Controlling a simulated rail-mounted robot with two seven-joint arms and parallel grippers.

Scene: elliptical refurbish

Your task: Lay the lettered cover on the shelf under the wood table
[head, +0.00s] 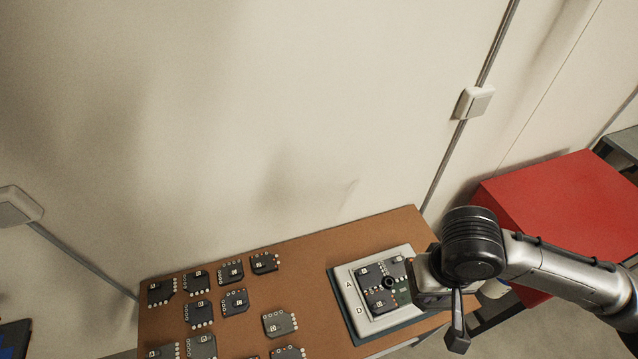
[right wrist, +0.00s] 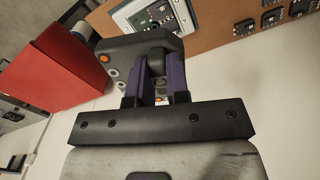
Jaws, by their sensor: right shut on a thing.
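A white plate (head: 348,297) with the letters A and D on its left side lies on a dark blue-grey base on the wood table (head: 245,332). Dark modules sit inside its opening, with some green board showing. Its right side is hidden by my right arm. It also shows in the right wrist view (right wrist: 124,12). My right gripper (right wrist: 155,72) has its purple fingers shut on a dark grey piece (right wrist: 125,47) with an orange button and pale round spots. In the head view this gripper is at the plate's right edge. The shelf under the table is not visible. My left gripper is not in view.
Several dark numbered modules (head: 198,312) lie spread over the left and middle of the table. A red box-like block (head: 560,215) stands to the right, apart from the table. The wall (head: 240,120) rises directly behind the table.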

